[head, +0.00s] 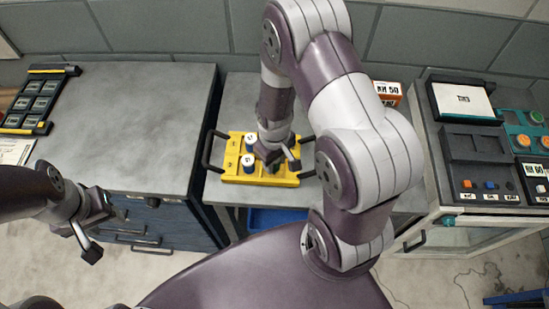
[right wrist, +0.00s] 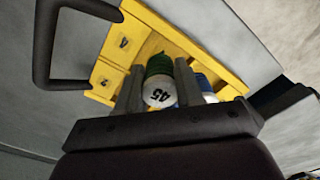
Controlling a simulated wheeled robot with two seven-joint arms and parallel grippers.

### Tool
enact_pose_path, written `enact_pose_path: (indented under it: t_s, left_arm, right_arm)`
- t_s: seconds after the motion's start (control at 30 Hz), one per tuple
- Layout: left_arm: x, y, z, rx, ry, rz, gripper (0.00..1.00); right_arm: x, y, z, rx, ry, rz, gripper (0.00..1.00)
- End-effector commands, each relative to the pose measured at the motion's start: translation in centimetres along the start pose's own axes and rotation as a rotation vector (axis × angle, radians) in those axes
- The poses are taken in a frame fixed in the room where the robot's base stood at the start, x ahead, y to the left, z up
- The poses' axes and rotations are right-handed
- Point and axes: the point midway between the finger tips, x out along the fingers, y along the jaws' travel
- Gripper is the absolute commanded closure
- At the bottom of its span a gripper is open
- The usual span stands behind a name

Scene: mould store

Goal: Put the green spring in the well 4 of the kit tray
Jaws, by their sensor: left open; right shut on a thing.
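The green spring (right wrist: 158,66) has a white end marked 45. It sits between the two fingers of my right gripper (right wrist: 158,88), which is shut on it. In the head view my right gripper (head: 277,160) is over the yellow kit tray (head: 229,179), at its front middle. The spring is over or in the tray; I cannot tell whether it touches the well floor. In the right wrist view the tray's label 4 (right wrist: 124,42) is left of the spring, with label 2 below it. My left gripper (head: 98,224) is open and empty, away at the left.
White-topped blue pieces (head: 249,160) stand in the tray, one close beside my right gripper in the wrist view (right wrist: 203,84). Black handles (head: 213,150) flank the tray. A grey cabinet top (head: 140,120) at left is mostly clear. An orange box (head: 388,92) stands behind my right arm.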

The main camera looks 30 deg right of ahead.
Motion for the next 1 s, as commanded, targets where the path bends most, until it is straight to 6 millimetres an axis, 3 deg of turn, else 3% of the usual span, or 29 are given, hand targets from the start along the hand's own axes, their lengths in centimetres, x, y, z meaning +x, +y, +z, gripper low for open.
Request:
enact_pose_path:
  t_s: [1.0]
  left_arm:
    - [0.3,0.0,0.0,0.0,0.0,0.0,0.53]
  right_arm:
    - [1.0,0.0,-0.1,0.0,0.0,0.0,0.96]
